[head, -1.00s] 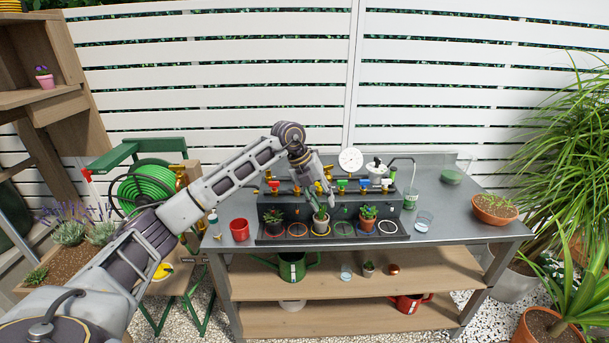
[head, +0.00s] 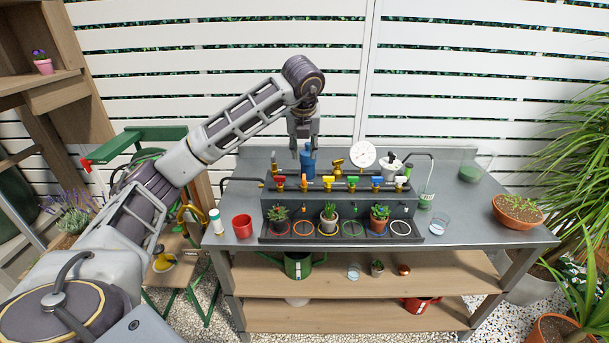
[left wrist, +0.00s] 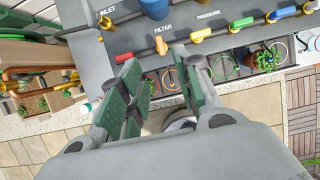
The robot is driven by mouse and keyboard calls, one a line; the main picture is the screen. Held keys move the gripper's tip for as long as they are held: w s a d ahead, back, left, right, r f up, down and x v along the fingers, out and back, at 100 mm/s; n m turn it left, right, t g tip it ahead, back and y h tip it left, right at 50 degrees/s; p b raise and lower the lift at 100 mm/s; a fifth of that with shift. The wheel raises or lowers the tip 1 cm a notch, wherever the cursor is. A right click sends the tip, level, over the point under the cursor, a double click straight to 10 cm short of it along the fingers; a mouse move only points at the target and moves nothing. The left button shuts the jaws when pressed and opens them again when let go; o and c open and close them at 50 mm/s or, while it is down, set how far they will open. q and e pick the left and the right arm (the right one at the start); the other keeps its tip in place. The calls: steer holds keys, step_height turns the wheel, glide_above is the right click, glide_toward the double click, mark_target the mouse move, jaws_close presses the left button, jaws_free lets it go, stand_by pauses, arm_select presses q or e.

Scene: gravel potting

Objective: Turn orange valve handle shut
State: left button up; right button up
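The orange valve handle (head: 304,181) is second from the left in a row of coloured handles on the rack. It also shows in the left wrist view (left wrist: 161,45), lying across the pipe, while its neighbours lie along it. My left gripper (head: 304,148) points down in the head view, its tips overlapping the top of the blue filter housing (head: 308,163). In the left wrist view its two green-padded fingers (left wrist: 157,64) are apart with nothing between them. The orange handle shows just beyond their tips, apart from them. My right gripper is out of view.
Red (head: 279,182), yellow (head: 328,182), green (head: 352,182) and blue (head: 377,182) handles flank the orange one. Several potted succulents stand on the tray below. A pressure gauge (head: 363,154) rises behind. A red cup (head: 242,225) stands left; the bench's right side is fairly clear.

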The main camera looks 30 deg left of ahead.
mark_target(304, 176)
arm_select(q)
steer(key=shift+f, duration=0.15)
steer(key=shift+x, duration=6.8)
steer(key=shift+c, duration=0.3)
jaws_close()
